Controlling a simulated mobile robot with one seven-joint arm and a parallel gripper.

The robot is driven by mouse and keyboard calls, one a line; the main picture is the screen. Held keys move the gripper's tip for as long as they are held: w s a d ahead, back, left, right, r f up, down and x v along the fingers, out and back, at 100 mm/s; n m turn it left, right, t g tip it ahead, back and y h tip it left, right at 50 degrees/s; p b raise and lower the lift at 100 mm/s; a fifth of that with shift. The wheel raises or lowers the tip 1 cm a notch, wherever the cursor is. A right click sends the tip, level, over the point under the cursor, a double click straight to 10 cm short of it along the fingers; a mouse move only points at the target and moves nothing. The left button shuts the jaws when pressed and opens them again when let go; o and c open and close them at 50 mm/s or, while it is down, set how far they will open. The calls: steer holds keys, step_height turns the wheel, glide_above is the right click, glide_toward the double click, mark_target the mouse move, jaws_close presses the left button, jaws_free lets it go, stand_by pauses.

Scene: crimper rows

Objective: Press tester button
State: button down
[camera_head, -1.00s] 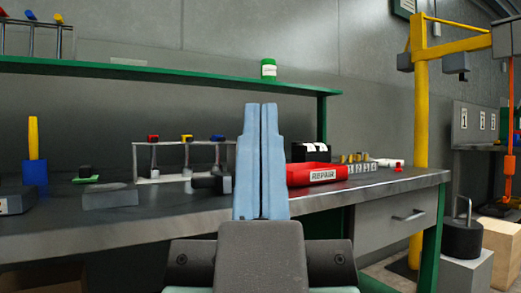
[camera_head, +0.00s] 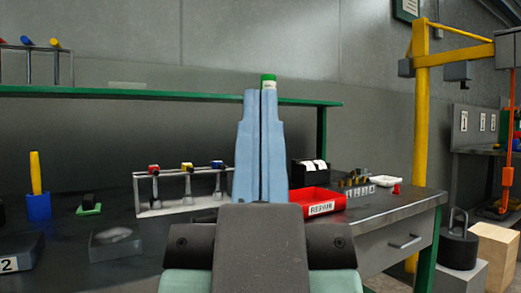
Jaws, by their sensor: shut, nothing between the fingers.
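My gripper (camera_head: 258,92) is shut and empty, its two pale blue fingers together and pointing away from me over the bench. No tester button can be made out clearly. A black box with white patches (camera_head: 308,172) stands on the bench just right of the fingers. A small black block on a green base (camera_head: 88,204) sits at the left. I cannot tell whether either one is the tester. The fingers hide part of the bench behind them.
A red REPAIR bin (camera_head: 318,202) is right of the fingers. A metal rack with coloured-handled tools (camera_head: 180,190) stands left of them. A grey block (camera_head: 115,243) and a blue holder (camera_head: 38,206) are further left. A green shelf (camera_head: 160,95) runs behind. A yellow post (camera_head: 421,130) stands at right.

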step_height(320, 180, up, 43)
steer(key=p, duration=4)
steer(key=shift+w+r, duration=0.1)
